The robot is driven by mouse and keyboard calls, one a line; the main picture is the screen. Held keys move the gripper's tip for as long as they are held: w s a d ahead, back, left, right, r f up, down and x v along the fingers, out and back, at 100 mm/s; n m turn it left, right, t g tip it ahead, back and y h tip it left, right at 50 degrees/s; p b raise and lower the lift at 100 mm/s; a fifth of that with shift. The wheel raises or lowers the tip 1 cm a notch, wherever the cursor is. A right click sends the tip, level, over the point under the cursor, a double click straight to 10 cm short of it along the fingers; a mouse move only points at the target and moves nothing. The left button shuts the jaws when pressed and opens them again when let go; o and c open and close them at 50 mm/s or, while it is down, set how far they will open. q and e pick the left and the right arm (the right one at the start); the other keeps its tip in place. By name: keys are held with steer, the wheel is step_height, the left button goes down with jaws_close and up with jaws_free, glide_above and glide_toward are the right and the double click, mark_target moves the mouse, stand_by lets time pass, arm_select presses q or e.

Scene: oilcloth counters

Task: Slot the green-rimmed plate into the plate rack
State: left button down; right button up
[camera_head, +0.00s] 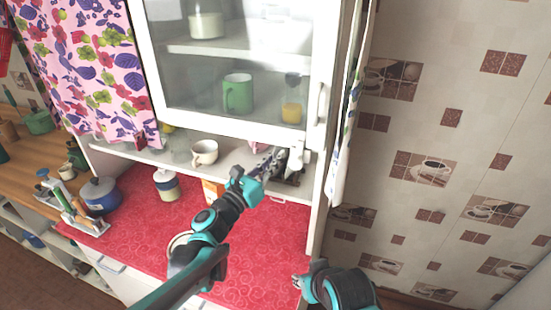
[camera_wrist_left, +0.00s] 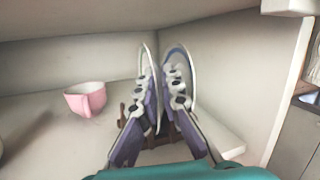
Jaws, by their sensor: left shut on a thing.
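My left gripper (camera_head: 272,163) reaches into the open shelf under the glass cupboard. In the left wrist view its fingers (camera_wrist_left: 163,85) are shut on a thin, pale plate (camera_wrist_left: 155,75), seen almost edge-on and standing upright; its rim colour is hard to tell. A second upright plate with a bluish rim (camera_wrist_left: 186,55) stands just right of it, partly behind the right finger. The brown plate rack (camera_wrist_left: 123,117) is below the fingers, mostly hidden by them; I cannot tell whether the held plate touches it. My right gripper (camera_head: 298,283) is low by the counter's right edge, its jaws unclear.
A pink cup (camera_wrist_left: 86,98) is on the shelf left of the gripper. A white cup (camera_head: 204,152) stands further left. The red counter (camera_head: 255,255) holds a lidded jar (camera_head: 166,185) and a blue pot (camera_head: 101,195). The shelf's side wall (camera_wrist_left: 235,75) is close on the right.

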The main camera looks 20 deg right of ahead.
arm_select(q)
steer(key=c, duration=1.6)
jaws_free()
steer(key=s+a+f+m+g+y, duration=0.2)
steer(key=s+a+f+m+y, duration=0.3)
steer(key=s+a+m, duration=0.3)
steer(key=s+a+f+m+g+y+b, duration=0.1)
steer(key=s+a+f+m+y, duration=0.4)
steer(key=a, duration=0.9)
steer(key=s+a+f+m+g+y+b, duration=0.1)
steer(key=s+a+f+m+y, duration=0.4)
steer(key=s+a+f+m, duration=0.5)
steer(key=shift+s+a+f+m+g+y, duration=0.1)
steer(key=shift+s+a+m+g, duration=0.2)
steer(key=shift+m, duration=0.45)
steer(key=shift+s+a+f+m+g+y, duration=0.1)
steer(key=shift+s+a+m+g, duration=0.15)
steer(key=shift+a+m, duration=0.4)
steer(key=shift+s+a+f+m+g+y, duration=0.1)
steer(key=shift+s+a+m+g, duration=0.2)
steer(key=shift+m, duration=0.6)
